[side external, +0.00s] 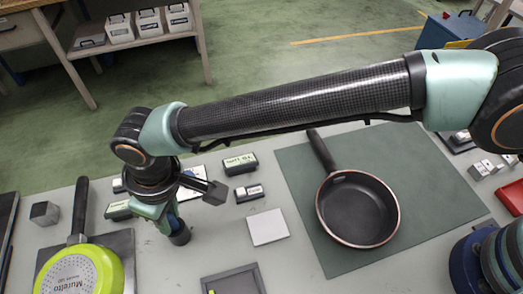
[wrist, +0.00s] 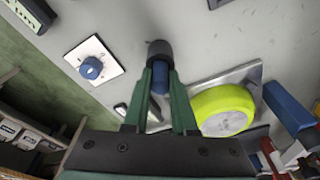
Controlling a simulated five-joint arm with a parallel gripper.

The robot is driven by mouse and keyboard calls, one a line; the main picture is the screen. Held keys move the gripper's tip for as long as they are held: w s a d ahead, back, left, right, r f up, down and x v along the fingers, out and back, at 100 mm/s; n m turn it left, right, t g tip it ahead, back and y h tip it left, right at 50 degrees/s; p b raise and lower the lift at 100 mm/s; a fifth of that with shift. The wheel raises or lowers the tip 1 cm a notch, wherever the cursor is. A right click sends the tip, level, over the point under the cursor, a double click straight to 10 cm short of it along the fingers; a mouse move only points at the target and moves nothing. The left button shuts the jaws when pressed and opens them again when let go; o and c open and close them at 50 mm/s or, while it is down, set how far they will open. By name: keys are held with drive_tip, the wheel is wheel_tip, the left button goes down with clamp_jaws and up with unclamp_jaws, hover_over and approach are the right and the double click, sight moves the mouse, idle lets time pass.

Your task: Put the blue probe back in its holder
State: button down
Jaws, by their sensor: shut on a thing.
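My gripper (wrist: 162,74) is shut on the blue probe (wrist: 160,80), a short blue cylinder with a dark, thicker end (wrist: 159,48) that sticks out beyond the fingertips. In the side view my gripper (side external: 174,217) points down, with the probe's dark end (side external: 180,237) low over the grey table; I cannot tell whether it touches. A white square plate with a blue round piece (wrist: 92,67), possibly the holder, lies to the left in the wrist view. In the side view a white plate (side external: 190,184) is partly hidden behind my wrist.
A lime-green upturned pan (side external: 82,272) lies on a dark plate at the left. A black pan (side external: 357,210) rests on a green mat (side external: 440,190). Small labelled dark blocks (side external: 240,163), a pale square (side external: 267,227) and a grey tray (side external: 233,282) lie between.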

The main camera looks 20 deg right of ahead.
drive_tip(key=shift+f, duration=0.1)
drive_tip(key=c, duration=0.6)
unclamp_jaws()
drive_tip(key=shift+c, duration=0.2)
wheel_tip(320, 180, up, 12)
drive_tip(key=d, duration=0.1)
drive_tip(key=shift+s+d, duration=0.35)
drive_tip(key=shift+s, duration=0.05)
